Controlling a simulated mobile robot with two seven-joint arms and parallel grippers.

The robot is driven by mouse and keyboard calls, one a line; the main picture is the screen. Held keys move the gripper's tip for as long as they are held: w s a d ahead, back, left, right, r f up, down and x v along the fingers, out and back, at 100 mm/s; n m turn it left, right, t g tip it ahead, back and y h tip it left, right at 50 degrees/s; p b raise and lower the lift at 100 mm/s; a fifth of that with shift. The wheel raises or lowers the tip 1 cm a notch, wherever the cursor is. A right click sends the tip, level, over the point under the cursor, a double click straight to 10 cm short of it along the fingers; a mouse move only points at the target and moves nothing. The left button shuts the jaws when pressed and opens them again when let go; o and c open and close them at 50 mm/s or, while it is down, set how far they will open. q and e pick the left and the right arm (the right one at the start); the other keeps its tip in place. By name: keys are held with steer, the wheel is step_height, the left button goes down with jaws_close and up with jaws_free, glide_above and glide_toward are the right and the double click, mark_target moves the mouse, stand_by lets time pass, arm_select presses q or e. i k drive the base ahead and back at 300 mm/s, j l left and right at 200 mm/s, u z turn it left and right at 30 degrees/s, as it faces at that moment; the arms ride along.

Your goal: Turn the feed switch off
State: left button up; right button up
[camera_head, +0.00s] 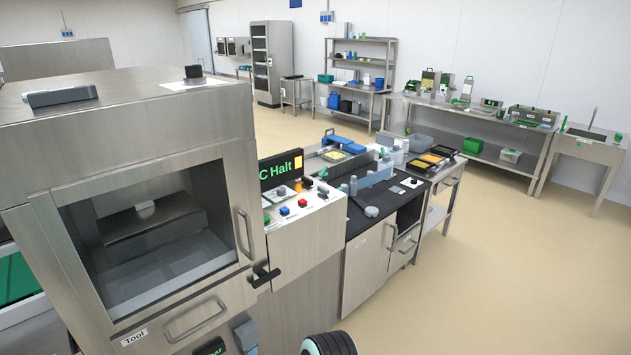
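The tray sealer (130,130) fills the left side, a steel machine with a window in its front. Its control panel (318,215) slopes to the right of it, with a lit display (279,176) whose visible text reads "C Halt". On the panel are a blue button (285,211), a red button (302,203), a green one at the left and small grey knobs. A black rotary knob (193,72) sits on a pale plate on top of the machine. No label readable here tells which control is the feed switch, nor its position. Neither gripper shows.
A black handle (264,275) juts out below the panel. A black-topped counter (362,226) with bottles and trays stands right of the panel. A dark rounded part with a teal ring, probably mine, shows at the bottom edge. The floor (480,270) at the right is clear.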

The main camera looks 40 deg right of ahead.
mark_target(323, 191)
steer(key=l+u, duration=0.25)
steer(key=l, duration=1.9)
steer(key=k+l+u, duration=0.1)
steer(key=l, duration=0.95)
